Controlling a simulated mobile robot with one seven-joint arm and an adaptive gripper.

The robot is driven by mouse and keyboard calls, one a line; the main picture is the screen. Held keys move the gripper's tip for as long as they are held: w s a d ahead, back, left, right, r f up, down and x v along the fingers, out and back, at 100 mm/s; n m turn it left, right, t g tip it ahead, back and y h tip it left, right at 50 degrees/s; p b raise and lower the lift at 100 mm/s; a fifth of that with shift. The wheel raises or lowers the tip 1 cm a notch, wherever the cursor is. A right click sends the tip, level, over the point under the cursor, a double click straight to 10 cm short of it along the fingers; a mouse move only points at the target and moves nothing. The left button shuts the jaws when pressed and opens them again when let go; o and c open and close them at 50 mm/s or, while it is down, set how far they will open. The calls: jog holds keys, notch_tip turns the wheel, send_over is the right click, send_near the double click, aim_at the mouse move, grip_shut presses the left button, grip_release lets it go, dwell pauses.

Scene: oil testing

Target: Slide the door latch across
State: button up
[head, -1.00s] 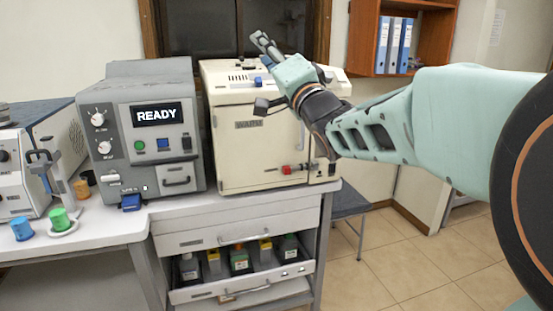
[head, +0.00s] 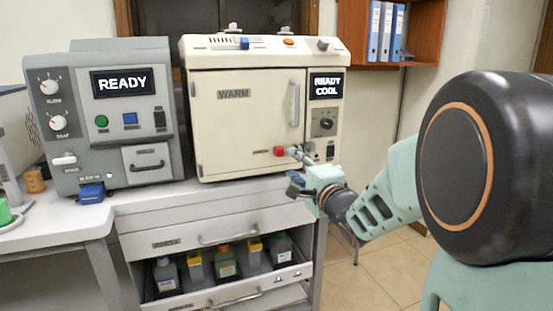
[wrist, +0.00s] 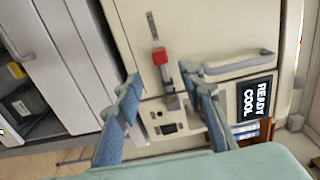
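The door latch (head: 280,151) has a red knob and sits low on the front of the cream WARM oven (head: 240,115), near the right edge of its shut door. In the wrist view the latch (wrist: 160,57) shows a red block with a grey bar running down from it. My gripper (head: 293,169) is at the lower right of the oven front, close to the latch. In the wrist view my gripper (wrist: 161,75) is open, its two blue-grey fingers apart, one on each side of the latch. I cannot tell whether either finger touches it.
The oven's grey vertical handle (head: 295,103) is above the latch, and its READY COOL display (head: 326,86) is to the right. A grey READY machine (head: 105,115) stands at left. Below the worktop, an open drawer (head: 232,296) holds several bottles. Floor is clear at right.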

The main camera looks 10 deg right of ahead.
aim_at(281, 153)
jog(key=b+x, duration=0.1)
jog(key=x, duration=0.8)
jog(key=shift+w+a+b, duration=0.1)
jog(key=shift+w+b, duration=0.1)
jog(key=shift+b, duration=0.1)
jog(key=shift+c, duration=0.4)
grip_shut()
